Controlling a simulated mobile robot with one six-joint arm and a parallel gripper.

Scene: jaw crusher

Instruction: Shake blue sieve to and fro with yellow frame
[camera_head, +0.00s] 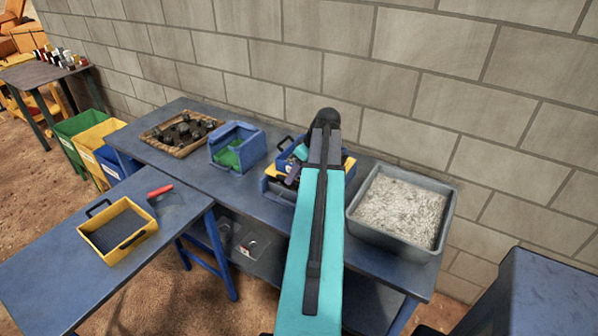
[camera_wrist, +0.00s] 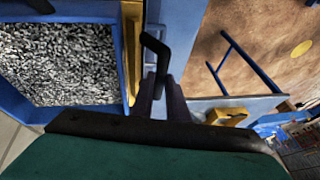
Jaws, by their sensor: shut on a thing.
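The blue sieve (camera_head: 284,157) is at the back table, partly hidden behind my arm in the head view. In the wrist view the sieve (camera_wrist: 113,68) is at the left, with grey gravel inside. Its black handle (camera_wrist: 155,48) stands between my fingers. My gripper (camera_wrist: 160,88) is shut on this handle; in the head view the gripper (camera_head: 296,168) shows beside the sieve. The yellow frame (camera_head: 349,165) shows to the right of my arm, and its edge (camera_wrist: 132,45) runs along the sieve in the wrist view. Contact between sieve and frame cannot be told.
A grey tub (camera_head: 365,238) of pale gravel stands close on the right. A blue bin (camera_head: 252,150) with green content and a wooden tray (camera_head: 152,139) of dark rocks stand left. A yellow sieve (camera_head: 92,240) lies on the front table. The block wall (camera_head: 420,60) is close behind.

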